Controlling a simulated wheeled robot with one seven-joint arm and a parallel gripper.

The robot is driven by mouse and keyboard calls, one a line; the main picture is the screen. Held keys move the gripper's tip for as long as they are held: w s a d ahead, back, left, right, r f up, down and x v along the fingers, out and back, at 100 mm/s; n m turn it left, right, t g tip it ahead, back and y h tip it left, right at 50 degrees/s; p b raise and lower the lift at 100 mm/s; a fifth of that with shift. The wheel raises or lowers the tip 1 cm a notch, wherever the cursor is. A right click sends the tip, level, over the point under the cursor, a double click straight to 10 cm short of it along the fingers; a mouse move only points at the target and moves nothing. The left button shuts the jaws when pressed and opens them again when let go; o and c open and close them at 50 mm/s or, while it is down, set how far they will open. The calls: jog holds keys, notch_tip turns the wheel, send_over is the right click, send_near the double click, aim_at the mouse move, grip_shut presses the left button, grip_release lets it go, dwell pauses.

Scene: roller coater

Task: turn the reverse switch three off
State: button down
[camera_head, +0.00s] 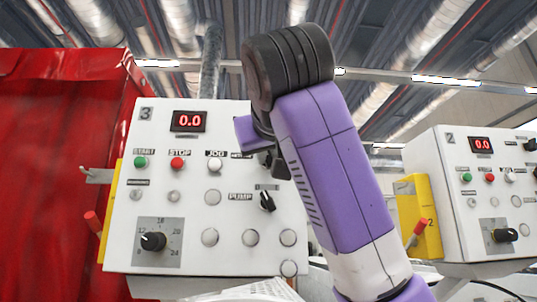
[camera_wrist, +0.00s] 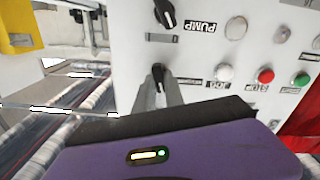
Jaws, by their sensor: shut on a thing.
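Panel three (camera_head: 125,220) is a white control box marked 3 with a red 0.0 display. Its reverse switch, a small black knob (camera_wrist: 158,72), shows in the wrist view between the grey fingertips of my gripper (camera_wrist: 156,88). My gripper is shut on this knob. In the head view my gripper (camera_head: 272,160) is at the panel's upper right and hides the switch and most of its label. The knob's exact angle is hard to tell.
The black pump knob (camera_head: 267,201) is just below the gripper. Green start (camera_head: 140,162), red stop (camera_head: 177,163) and white jog (camera_head: 214,165) buttons are to the left. A black dial (camera_head: 153,241) is lower left. A second panel (camera_head: 470,215) stands at right, red sheeting (camera_head: 60,180) at left.

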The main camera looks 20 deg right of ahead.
jog(key=shift+n, duration=1.2)
jog(key=shift+a, duration=0.1)
jog(key=c, duration=1.4)
grip_release()
jog(key=shift+c, duration=0.2)
jog(key=b+v, duration=0.5)
jog(key=v, duration=0.3)
